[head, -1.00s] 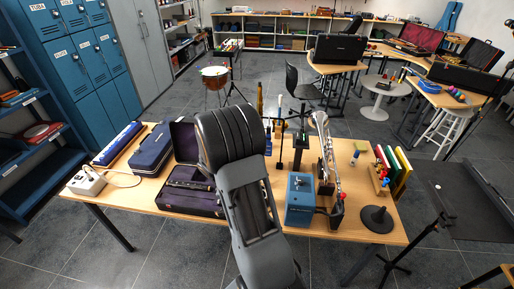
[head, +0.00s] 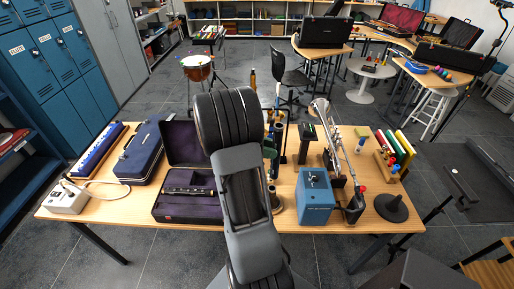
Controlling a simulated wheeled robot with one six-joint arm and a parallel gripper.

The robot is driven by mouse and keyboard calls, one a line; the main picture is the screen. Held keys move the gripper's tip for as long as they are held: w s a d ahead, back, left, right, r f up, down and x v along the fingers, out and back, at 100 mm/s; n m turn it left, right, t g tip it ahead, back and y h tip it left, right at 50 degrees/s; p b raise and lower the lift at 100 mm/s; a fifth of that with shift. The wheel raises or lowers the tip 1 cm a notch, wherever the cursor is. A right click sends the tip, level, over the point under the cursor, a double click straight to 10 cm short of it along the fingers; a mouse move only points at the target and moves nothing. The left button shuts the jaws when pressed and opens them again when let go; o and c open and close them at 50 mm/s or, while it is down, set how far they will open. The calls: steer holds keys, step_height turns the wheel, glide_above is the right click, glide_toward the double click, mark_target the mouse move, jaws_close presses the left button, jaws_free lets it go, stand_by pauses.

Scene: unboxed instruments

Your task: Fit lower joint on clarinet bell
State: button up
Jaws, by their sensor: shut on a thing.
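My arm rises through the middle of the head view, and my gripper is hidden behind it. An open dark case (head: 183,212) with purple lining lies on the table left of the arm. A black piece with silver keys (head: 188,190) lies in it. Just right of the arm, a small dark flared piece (head: 276,205) stands on the table, partly covered by the arm; it may be the clarinet bell. Dark upright shapes (head: 277,140) show above it beside my arm. I cannot tell whether one of them is the lower joint.
The front right edge is clear.

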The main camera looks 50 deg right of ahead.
steer(key=f+b, duration=0.4)
steer(key=f, duration=0.1)
steer(key=shift+w+f+b, duration=0.2)
steer(key=shift+b, duration=0.2)
steer(key=shift+p, duration=0.55)
stand_by(0.9)
steer(key=shift+f+p, duration=0.3)
steer(key=shift+f, duration=0.15)
stand_by(1.8)
steer(key=shift+a+f+b, duration=0.1)
steer(key=shift+f+b, duration=0.25)
steer(key=shift+f, duration=0.45)
stand_by(0.9)
steer(key=o, duration=1.1)
steer(key=shift+c, duration=0.5)
